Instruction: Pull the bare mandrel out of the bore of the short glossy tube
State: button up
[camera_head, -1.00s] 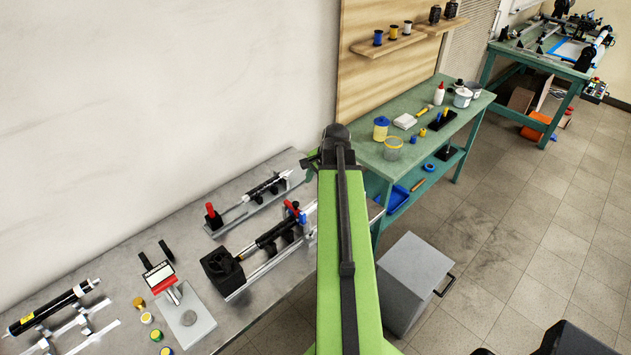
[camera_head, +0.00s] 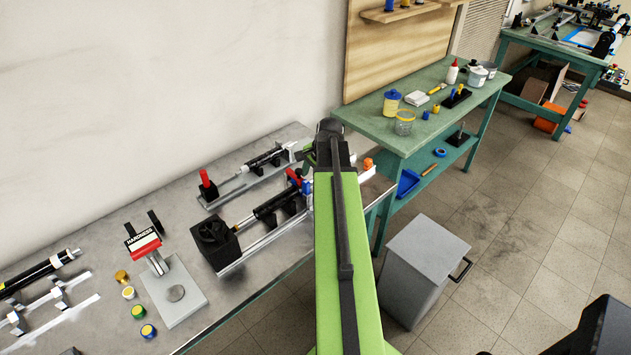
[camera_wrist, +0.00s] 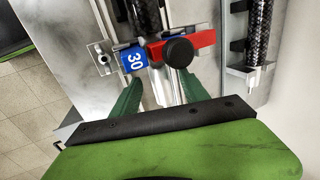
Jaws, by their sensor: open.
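A black tube (camera_head: 275,204) lies in a holder on a rail on the grey bench, with a black block at its left end and a red and blue clamp at its right. In the wrist view a glossy black woven tube (camera_wrist: 147,16) runs up from the clamp, marked 30 on blue (camera_wrist: 133,59) with a black knob (camera_wrist: 179,52). A second woven tube (camera_wrist: 259,25) with a thin metal rod end stands at right.
A red-handled fixture (camera_head: 207,184) stands behind, near the wall. A hardness tester (camera_head: 145,245) and small coloured pots are at left. A green bench (camera_head: 430,125) with cups and a grey cabinet (camera_head: 425,262) are at right.

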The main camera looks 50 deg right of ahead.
jog(key=shift+w+f, duration=0.1)
jog(key=shift+f, duration=0.15)
grip_shut()
dwell(0.6)
jog(key=shift+d, duration=0.1)
jog(key=shift+s+d, duration=0.15)
jog(key=shift+d, duration=2.15)
jog(key=shift+s+d, duration=0.1)
jog(key=shift+d, duration=2.15)
jog(key=shift+s+d, duration=0.15)
jog(key=shift+d, duration=1.5)
jog(key=shift+s+d, duration=0.15)
jog(key=shift+d, duration=1.35)
jog(key=shift+d, duration=0.15)
